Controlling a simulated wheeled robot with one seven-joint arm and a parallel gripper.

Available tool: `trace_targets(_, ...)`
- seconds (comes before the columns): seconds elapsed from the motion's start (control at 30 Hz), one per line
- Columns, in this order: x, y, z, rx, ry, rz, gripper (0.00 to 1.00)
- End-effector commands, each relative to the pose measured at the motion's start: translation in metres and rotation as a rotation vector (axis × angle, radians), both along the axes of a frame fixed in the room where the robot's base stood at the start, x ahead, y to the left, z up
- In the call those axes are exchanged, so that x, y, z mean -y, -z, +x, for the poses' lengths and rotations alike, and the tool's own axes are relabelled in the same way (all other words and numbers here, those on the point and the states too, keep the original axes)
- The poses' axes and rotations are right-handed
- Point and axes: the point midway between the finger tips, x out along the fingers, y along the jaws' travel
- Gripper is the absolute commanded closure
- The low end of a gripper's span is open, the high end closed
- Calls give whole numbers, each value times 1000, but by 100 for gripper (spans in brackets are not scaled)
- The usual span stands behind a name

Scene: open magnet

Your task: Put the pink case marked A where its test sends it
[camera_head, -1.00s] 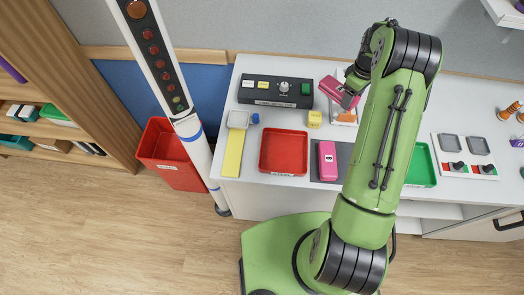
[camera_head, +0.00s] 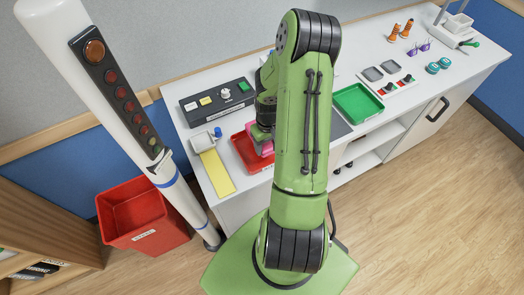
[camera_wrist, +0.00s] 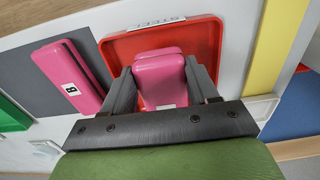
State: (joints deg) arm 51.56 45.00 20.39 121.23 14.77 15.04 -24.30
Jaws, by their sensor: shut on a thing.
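My gripper (camera_wrist: 160,92) is shut on a pink case (camera_wrist: 161,68), with one finger on each side of it. No letter shows on the held case from here. The case is over the red tray (camera_wrist: 207,40), whose edge label looks to read STEEL; I cannot tell whether it touches the tray floor. In the head view my gripper (camera_head: 262,132) and the case (camera_head: 264,147) are at the red tray (camera_head: 243,152), partly hidden by my arm. A second pink case marked B (camera_wrist: 70,72) lies on the dark grey mat (camera_wrist: 36,68) beside the tray.
A green tray (camera_head: 358,103) stands right of my arm. A black box with buttons and a knob (camera_head: 216,101) is at the back left. A yellow strip (camera_head: 216,173) lies left of the red tray. A white light column (camera_head: 110,90) and red bin (camera_head: 144,217) stand left of the bench.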

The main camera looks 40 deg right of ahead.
Motion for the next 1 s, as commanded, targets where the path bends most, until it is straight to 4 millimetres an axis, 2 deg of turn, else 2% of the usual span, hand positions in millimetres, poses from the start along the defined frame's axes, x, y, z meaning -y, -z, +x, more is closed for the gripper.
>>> trace_targets(0.1, -1, 24, 0, -3, 0, 5, 74)
trace_targets(0.2, -1, 39, 0, -2, -1, 4, 74)
trace_targets(0.6, 0, 47, 0, 0, -2, 0, 74)
trace_targets(0.63, 0, 47, 0, -1, -2, 0, 38)
trace_targets(0.7, 0, 46, 0, -1, -2, 1, 27)
trace_targets(0.8, 0, 46, 0, -1, -2, 1, 16)
trace_targets(1.0, 0, 45, 0, -1, -2, 0, 16)
